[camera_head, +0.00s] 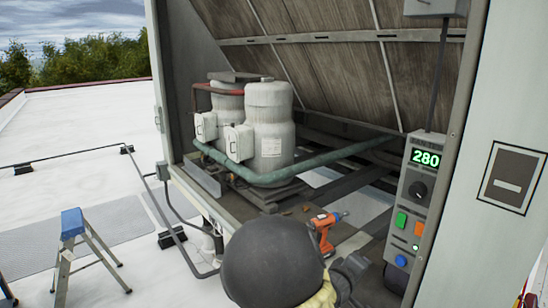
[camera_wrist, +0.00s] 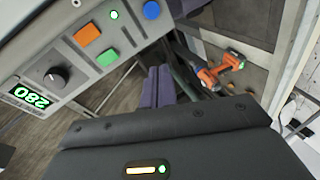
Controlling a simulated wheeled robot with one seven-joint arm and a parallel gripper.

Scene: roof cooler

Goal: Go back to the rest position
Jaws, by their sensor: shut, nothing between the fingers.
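My gripper (camera_wrist: 159,80) shows in the wrist view as two dark purple-grey fingers side by side, shut and empty. In the head view my arm's dark rounded link fills the bottom middle, and the fingers cannot be made out clearly. The grey control box (camera_head: 412,205) is at the right, with a green display reading 280, a black knob and green, orange and blue buttons. The same box (camera_wrist: 75,65) shows upside down at the upper left of the wrist view, beside the fingers and apparently apart from them.
An orange drill (camera_head: 324,228) stands on the unit's floor near my arm; it also shows in the wrist view (camera_wrist: 220,68). Two grey compressors (camera_head: 267,130) and a green pipe (camera_head: 300,168) stand behind. A blue-topped stepladder (camera_head: 73,222) is at the left on open white roof.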

